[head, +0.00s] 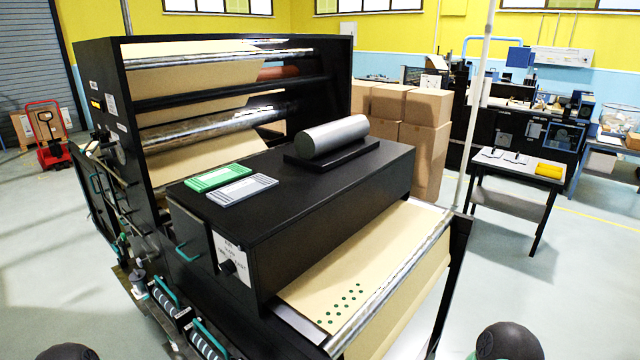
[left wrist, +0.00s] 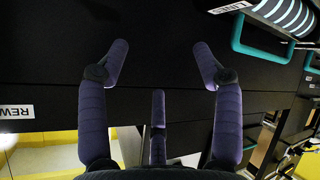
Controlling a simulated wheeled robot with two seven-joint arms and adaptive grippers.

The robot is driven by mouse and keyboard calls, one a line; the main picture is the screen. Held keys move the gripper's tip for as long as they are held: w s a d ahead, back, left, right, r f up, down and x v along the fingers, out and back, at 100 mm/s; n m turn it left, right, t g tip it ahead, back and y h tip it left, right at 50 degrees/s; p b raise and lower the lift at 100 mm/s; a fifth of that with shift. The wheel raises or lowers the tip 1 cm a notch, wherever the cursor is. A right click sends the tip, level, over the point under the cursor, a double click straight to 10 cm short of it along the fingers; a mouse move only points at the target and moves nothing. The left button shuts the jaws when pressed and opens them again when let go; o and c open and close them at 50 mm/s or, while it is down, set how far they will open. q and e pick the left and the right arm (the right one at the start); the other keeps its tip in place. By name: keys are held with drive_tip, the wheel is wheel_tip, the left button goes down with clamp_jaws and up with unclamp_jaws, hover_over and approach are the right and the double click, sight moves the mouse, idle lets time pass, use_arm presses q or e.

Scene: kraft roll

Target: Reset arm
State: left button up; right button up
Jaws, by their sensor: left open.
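My left gripper (left wrist: 160,75) shows in the left wrist view with its dark purple fingers spread apart and nothing between them. It faces a black machine panel (left wrist: 150,25) with a teal handle (left wrist: 262,42) at the upper right and a white label (left wrist: 17,112) at the left edge. I cannot tell whether the fingers touch the panel. In the head view neither gripper shows; only dark rounded parts, probably of my arms, show at the bottom edge. My right gripper is not in view.
A large black machine (head: 320,210) with kraft paper (head: 340,285) fills the middle. A grey metal roll (head: 332,137) and green (head: 214,177) and grey (head: 242,189) pads lie on top. Stacked cartons (head: 425,145) and a small table (head: 512,172) stand behind. Floor (head: 530,290) at right is clear.

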use_arm(q)
drive_tip(key=s+d+f+g+b, duration=0.1)
drive_tip(key=s+d+f+g, duration=0.2)
drive_tip(key=s, duration=0.6)
drive_tip(key=s+d+f+g+b, duration=0.1)
drive_tip(key=s+d+f+g, duration=0.2)
drive_tip(key=s, duration=0.6)
drive_tip(key=s+d+f+g+b, duration=0.2)
drive_tip(key=s+d+f+g, duration=0.2)
drive_tip(key=s+d+f, duration=0.2)
drive_tip(key=s+d, duration=0.2)
drive_tip(key=s, duration=0.1)
drive_tip(key=shift+s+d+f+m, duration=0.15)
drive_tip(key=shift+f+m, duration=0.15)
drive_tip(key=shift+f, duration=0.1)
